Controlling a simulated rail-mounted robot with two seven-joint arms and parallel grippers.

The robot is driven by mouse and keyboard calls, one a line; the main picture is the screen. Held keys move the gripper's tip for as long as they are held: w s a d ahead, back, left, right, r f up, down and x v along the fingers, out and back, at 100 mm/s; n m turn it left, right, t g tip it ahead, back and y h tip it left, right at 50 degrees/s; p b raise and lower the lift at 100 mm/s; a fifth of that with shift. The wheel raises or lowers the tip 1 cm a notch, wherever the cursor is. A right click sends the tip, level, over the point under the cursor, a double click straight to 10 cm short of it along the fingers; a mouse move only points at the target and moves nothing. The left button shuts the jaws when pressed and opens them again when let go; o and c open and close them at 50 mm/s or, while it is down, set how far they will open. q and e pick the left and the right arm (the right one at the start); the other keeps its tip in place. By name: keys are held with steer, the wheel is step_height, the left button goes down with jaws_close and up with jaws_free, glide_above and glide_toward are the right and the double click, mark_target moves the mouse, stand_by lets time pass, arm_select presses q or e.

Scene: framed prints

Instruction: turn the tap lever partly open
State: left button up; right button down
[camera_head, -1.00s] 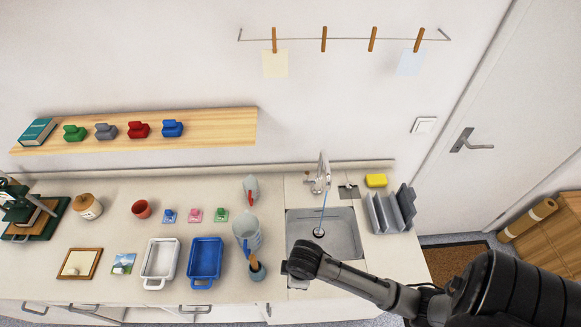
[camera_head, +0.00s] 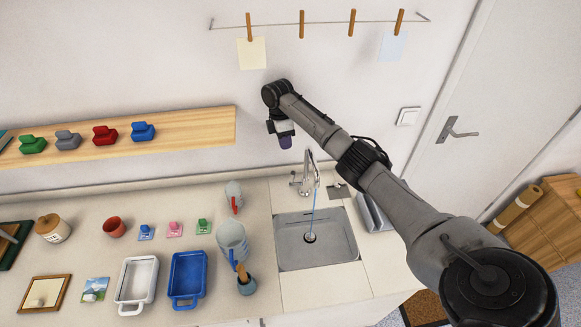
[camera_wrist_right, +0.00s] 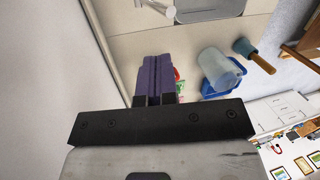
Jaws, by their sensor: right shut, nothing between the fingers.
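The chrome tap (camera_head: 310,172) stands behind the sink, with a tall curved spout and a short side piece at its left that may be the lever. A thin blue stream runs from the spout down to the drain of the grey sink (camera_head: 290,252). My right gripper (camera_head: 285,142) points down near the wall, above and left of the tap and apart from it. Its purple fingers are shut and empty; they also show in the right wrist view (camera_wrist_right: 155,78). Part of the tap seems to show at that view's top edge (camera_wrist_right: 160,8). My left gripper is out of view.
A grey-blue pitcher (camera_head: 232,240) and a pot with a wooden-handled tool (camera_head: 246,284) stand left of the sink. A wooden shelf (camera_head: 190,140) with coloured blocks is left of my gripper. A grey rack (camera_head: 372,212) stands right of the sink, partly behind my arm.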

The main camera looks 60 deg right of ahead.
glide_above(292, 179)
steer(key=w+d, duration=0.1)
steer(key=shift+w+d+f, duration=0.1)
steer(key=shift+f, duration=2.1)
steer(key=shift+w+d+f, duration=0.1)
steer(key=shift+f, duration=2.05)
